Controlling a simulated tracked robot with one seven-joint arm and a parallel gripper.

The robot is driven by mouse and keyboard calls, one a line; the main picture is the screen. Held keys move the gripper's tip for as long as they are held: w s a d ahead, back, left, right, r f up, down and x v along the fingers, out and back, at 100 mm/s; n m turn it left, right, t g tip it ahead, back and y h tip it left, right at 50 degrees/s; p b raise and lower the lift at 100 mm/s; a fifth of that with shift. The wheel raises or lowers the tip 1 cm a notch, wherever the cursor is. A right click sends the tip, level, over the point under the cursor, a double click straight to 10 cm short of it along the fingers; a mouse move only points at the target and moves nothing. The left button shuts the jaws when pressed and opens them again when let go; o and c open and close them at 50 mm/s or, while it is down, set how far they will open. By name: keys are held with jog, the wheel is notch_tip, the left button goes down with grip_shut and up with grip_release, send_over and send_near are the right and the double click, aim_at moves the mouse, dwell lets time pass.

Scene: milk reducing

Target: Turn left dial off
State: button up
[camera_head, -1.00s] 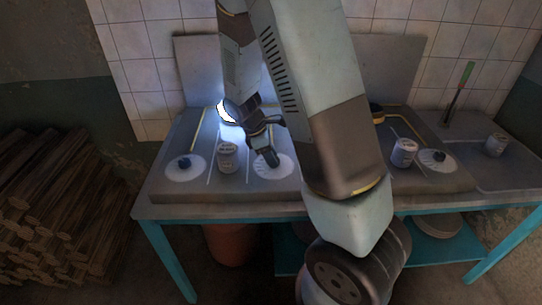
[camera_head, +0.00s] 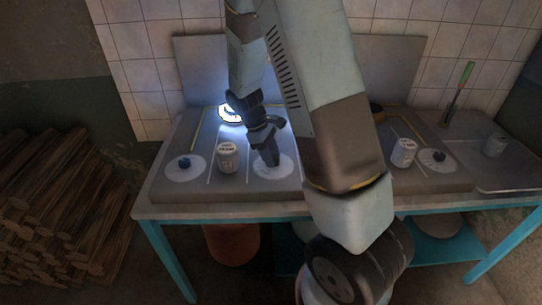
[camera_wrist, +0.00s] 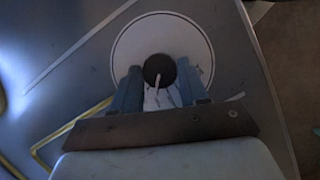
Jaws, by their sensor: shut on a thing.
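In the wrist view a round dark knob (camera_wrist: 158,68) with a white pointer stands on a white disc (camera_wrist: 128,48). My gripper (camera_wrist: 160,82) has one finger on each side of the knob and is shut on it. In the head view my gripper (camera_head: 271,160) reaches down to the white disc (camera_head: 286,169) right of the nearer can and hides its knob. A third dial with a dark knob (camera_head: 439,156) is at the right.
A white can (camera_head: 228,158) stands close to the left of my gripper. A green-handled tool (camera_head: 461,88) leans at the back right. Firewood (camera_head: 55,215) is piled at the left.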

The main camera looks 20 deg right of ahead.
jog(key=m, duration=0.2)
jog(key=m+g+y, duration=0.1)
jog(key=m, duration=0.1)
jog(key=shift+w+d+m+y, duration=0.2)
jog(key=shift+m+y, duration=0.1)
jog(key=shift+d+m+y, duration=0.1)
jog(key=shift+m+y, duration=0.7)
jog(key=shift+m, duration=1.4)
jog(key=o, duration=1.1)
jog(key=shift+g, duration=0.3)
jog(key=shift+c, duration=0.2)
jog(key=v, duration=1.3)
jog(key=shift+r, duration=0.3)
jog(key=shift+w, duration=0.1)
